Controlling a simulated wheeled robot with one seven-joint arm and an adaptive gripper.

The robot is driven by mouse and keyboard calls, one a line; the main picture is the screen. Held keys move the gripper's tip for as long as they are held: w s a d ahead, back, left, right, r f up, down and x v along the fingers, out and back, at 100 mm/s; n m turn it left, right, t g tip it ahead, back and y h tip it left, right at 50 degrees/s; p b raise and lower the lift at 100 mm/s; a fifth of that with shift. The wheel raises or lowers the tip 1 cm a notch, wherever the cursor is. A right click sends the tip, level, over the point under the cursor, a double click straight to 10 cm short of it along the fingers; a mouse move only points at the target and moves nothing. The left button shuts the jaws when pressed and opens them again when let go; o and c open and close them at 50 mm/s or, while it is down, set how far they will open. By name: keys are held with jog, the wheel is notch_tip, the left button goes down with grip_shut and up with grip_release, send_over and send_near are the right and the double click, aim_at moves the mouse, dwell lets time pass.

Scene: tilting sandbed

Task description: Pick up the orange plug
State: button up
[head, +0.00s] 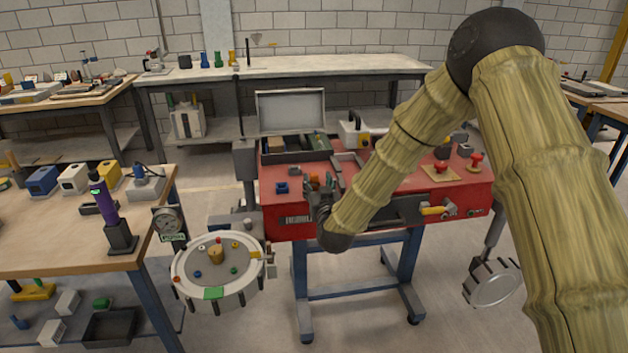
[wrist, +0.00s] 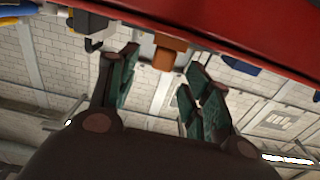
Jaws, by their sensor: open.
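The orange plug (wrist: 168,52) shows at the top middle of the wrist view, close to the red bench. It is a short orange-brown block with a wider part at one end. In the head view an orange piece (head: 315,182), which looks like the plug, stands on the red bench top just by my gripper. My gripper (wrist: 162,68) is open, with one dark green-padded finger on each side of the plug in the wrist view. A gap shows on both sides, and I see no contact. My gripper (head: 324,190) partly hides that spot in the head view.
The red bench (head: 385,205) carries a blue socket-like piece (head: 282,187), an open grey-lidded case (head: 290,112) and red knobs (head: 441,167). A round white tray (head: 217,275) stands at its left. A wooden table (head: 60,245) is further left.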

aim_at(315, 177)
jog(key=shift+w+a+r+p, duration=0.1)
jog(key=shift+w+a+p, duration=0.15)
jog(key=shift+w, duration=1.05)
jog(key=shift+w+a+p, duration=0.1)
jog(key=shift+w+p, duration=0.15)
jog(key=shift+w, duration=1.05)
grip_shut()
